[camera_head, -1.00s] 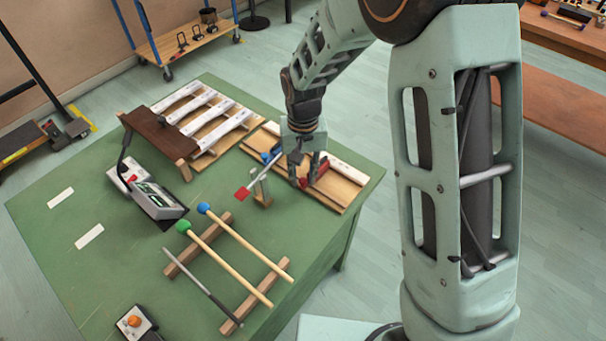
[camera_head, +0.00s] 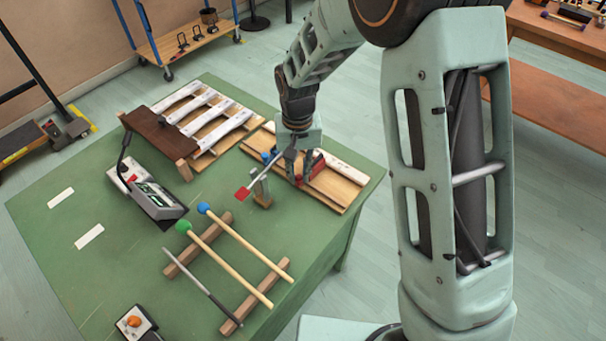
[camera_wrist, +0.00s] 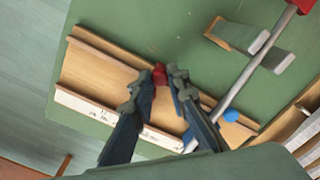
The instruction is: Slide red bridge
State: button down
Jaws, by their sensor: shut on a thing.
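The red bridge (camera_head: 317,163) is on the pale wooden board (camera_head: 330,185) at the table's right back edge. My gripper (camera_head: 298,180) reaches down over the middle of this board, its fingers partly covering the bridge. In the wrist view the red bridge (camera_wrist: 159,74) shows as a small red end between the fingertips of my gripper (camera_wrist: 158,84), which are shut on it. The board (camera_wrist: 95,68) extends to both sides of the fingers. A blue piece (camera_head: 267,157) sits near the board's left part; it also shows in the wrist view (camera_wrist: 231,115).
A metal rod with a red flat end (camera_head: 243,193) leans on a small wooden stand (camera_head: 262,198), close to the left of my gripper. A white-barred instrument (camera_head: 205,125), a grey device (camera_head: 155,198) and mallets on wooden rails (camera_head: 233,322) lie further left and front.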

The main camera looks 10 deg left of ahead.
jog(key=shift+w+a+r, duration=0.1)
jog(key=shift+w+a, duration=0.25)
jog(key=shift+a, duration=0.15)
jog(key=c, duration=2.1)
grip_release()
notch_tip(320, 180, up, 12)
jog(key=shift+f, duration=0.1)
